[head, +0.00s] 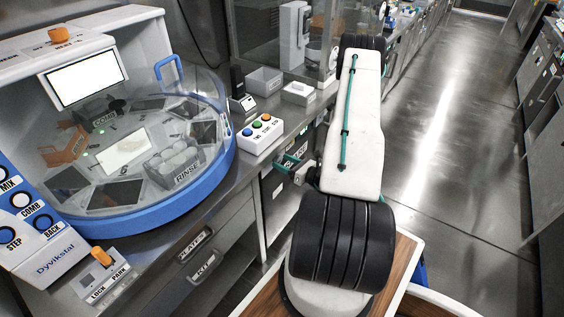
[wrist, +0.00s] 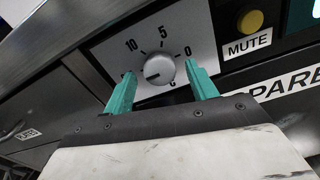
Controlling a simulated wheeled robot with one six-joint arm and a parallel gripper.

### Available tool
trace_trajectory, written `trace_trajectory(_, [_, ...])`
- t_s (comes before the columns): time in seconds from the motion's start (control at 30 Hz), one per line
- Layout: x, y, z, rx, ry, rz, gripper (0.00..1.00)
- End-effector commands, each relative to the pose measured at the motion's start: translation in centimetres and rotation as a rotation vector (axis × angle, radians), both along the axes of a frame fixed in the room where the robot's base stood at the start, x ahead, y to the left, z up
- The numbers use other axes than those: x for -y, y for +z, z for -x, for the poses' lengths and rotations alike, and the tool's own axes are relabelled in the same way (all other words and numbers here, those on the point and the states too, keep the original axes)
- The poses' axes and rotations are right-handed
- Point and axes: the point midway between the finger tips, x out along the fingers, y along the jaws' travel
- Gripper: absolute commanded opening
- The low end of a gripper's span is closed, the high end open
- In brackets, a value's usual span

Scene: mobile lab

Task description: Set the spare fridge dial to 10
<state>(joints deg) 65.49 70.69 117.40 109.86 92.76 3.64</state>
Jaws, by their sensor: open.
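The spare fridge dial (wrist: 160,70) is a round silver knob on a pale plate marked 10, 5 and 0. A dark mark on the knob sits at its lower left, away from the 5; its exact reading is hard to tell. My gripper (wrist: 161,72) is open, with one teal finger on each side of the knob. I cannot tell whether either finger touches it. In the head view my gripper (head: 290,166) is at the cabinet front below the counter, and the dial cannot be made out there.
A yellow button (wrist: 250,21) with a MUTE label (wrist: 247,46) is right of the dial, above a partly cut-off SPARE label (wrist: 290,82). A button box (head: 259,134) stands on the counter above. The floor (head: 440,150) to the right is clear.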

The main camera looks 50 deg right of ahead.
Motion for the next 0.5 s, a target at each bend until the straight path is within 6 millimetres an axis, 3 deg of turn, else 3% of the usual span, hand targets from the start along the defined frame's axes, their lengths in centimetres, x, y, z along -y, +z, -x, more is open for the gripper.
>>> trace_trajectory(0.13, [-0.14, 0.02, -1.12, 0.0, 0.001, 0.0, 0.57])
trace_trajectory(0.4, [-0.12, 0.02, -1.27, 0.0, 0.0, 0.0, 0.57])
trace_trajectory(0.5, [-0.13, 0.03, -1.27, 0.0, 0.0, 0.0, 0.32])
